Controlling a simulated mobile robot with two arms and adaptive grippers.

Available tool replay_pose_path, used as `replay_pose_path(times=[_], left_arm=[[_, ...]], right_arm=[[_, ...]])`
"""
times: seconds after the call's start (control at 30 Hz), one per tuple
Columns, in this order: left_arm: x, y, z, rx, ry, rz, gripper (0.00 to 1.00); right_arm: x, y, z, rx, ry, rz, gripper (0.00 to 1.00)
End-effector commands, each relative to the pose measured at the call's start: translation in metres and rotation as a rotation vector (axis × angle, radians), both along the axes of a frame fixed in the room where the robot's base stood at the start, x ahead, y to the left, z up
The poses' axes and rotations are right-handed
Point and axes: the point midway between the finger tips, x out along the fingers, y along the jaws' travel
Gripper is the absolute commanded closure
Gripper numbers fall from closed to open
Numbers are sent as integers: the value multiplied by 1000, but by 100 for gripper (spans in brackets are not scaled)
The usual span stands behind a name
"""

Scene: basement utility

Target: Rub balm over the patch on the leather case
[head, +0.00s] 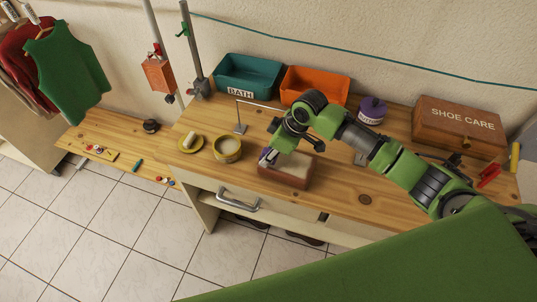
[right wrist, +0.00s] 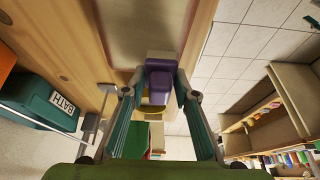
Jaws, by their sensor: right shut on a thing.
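The leather case (head: 299,178) is a low brown box on the wooden bench, with a pale beige patch (head: 294,163) on top. The patch also shows in the right wrist view (right wrist: 138,28). My right gripper (head: 268,156) is at the left end of the case. It is shut on a purple applicator (right wrist: 159,82) with a pale tip beside the patch; whether the tip touches is unclear. A round yellowish tin (head: 228,149), likely the balm, stands left of the case. My left gripper is not in view.
Behind are a teal BATH bin (head: 247,77), an orange bin (head: 315,82), a purple pot (head: 372,111) and a SHOE CARE box (head: 459,127). A thin metal stand (head: 240,118) rises near the tin.

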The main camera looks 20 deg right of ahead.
Motion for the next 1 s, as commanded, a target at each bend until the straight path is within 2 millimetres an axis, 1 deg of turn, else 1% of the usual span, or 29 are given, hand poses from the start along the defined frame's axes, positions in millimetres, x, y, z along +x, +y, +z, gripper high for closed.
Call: replay_pose_path(times=[0.1, 0.27, 0.47, 0.73, 0.87, 1.0], left_arm=[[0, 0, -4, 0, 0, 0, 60], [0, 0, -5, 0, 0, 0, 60], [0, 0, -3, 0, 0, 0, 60], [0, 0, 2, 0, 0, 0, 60], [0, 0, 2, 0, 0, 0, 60], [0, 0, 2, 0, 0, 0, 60]], right_arm=[[8, -6, -1, -1, 0, -4, 90], [12, -11, -2, -1, 0, -2, 90], [8, -7, -1, -1, 2, 0, 90], [-7, 4, -1, -2, 5, 1, 90], [-7, 4, 0, -1, 4, -1, 90], [-2, 0, 0, -2, 2, -2, 90]])
